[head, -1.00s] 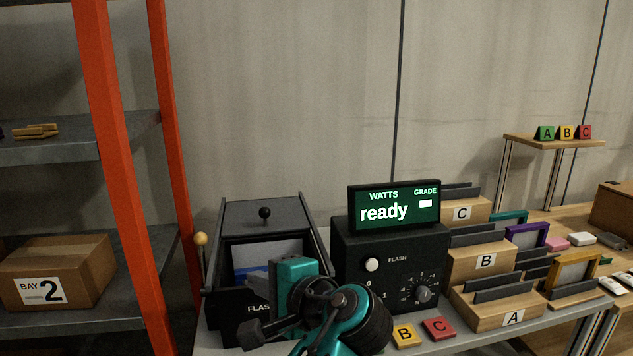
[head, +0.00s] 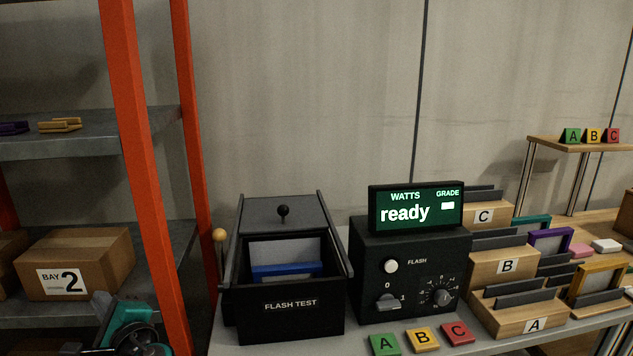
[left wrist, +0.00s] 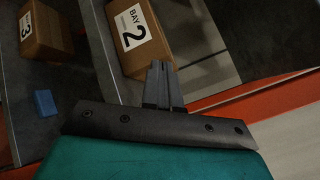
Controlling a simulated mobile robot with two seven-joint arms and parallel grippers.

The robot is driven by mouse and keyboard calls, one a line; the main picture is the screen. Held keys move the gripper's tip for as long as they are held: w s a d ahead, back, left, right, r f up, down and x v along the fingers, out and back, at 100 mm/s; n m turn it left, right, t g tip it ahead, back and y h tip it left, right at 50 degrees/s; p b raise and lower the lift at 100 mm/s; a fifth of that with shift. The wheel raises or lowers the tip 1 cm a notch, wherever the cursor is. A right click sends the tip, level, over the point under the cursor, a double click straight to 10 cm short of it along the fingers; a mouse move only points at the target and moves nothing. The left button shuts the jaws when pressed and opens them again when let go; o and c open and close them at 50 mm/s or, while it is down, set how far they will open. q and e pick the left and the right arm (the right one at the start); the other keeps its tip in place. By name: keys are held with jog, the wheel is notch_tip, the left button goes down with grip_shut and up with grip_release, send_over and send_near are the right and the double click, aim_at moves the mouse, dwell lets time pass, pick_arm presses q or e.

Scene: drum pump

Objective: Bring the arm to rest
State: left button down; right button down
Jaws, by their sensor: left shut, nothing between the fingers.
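My left arm (head: 130,325) shows only in part at the bottom left of the head view, in front of the shelf rack's lower area. In the left wrist view my left gripper (left wrist: 158,84) has its two dark fingers together, with nothing between them. It points toward the shelf side, where the Bay 2 box (left wrist: 136,35) shows beyond the fingertips. It appears apart from the box. My right gripper is in neither view.
An orange rack upright (head: 140,150) stands close to my left arm. The flash tester (head: 290,305) holds a blue-edged panel (head: 285,271). The meter display (head: 415,208) reads "ready". Lettered tiles (head: 421,339) lie at the bench front. A blue block (left wrist: 43,103) lies near the boxes.

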pick_arm(q)
jog(key=s+d+f+h, duration=0.2)
jog(key=s+f+h, duration=0.15)
jog(key=f, duration=0.35)
jog(key=s+d+f+n+h, duration=0.1)
jog(key=s+d+f+h, duration=0.25)
jog(key=f, duration=0.35)
jog(key=s+d+f+h, duration=0.1)
jog(key=s+f+h, duration=0.2)
jog(key=f+h, duration=0.25)
jog(key=s+d+f+n+h, duration=0.3)
jog(key=s+d+n+h, duration=0.25)
jog(key=s, duration=0.45)
jog(key=d+n, duration=0.5)
jog(key=d, duration=0.5)
jog(key=shift+y, duration=0.4)
jog(key=c, duration=1.8)
grip_release()
jog(key=shift+d, duration=0.1)
jog(key=shift+c, duration=0.2)
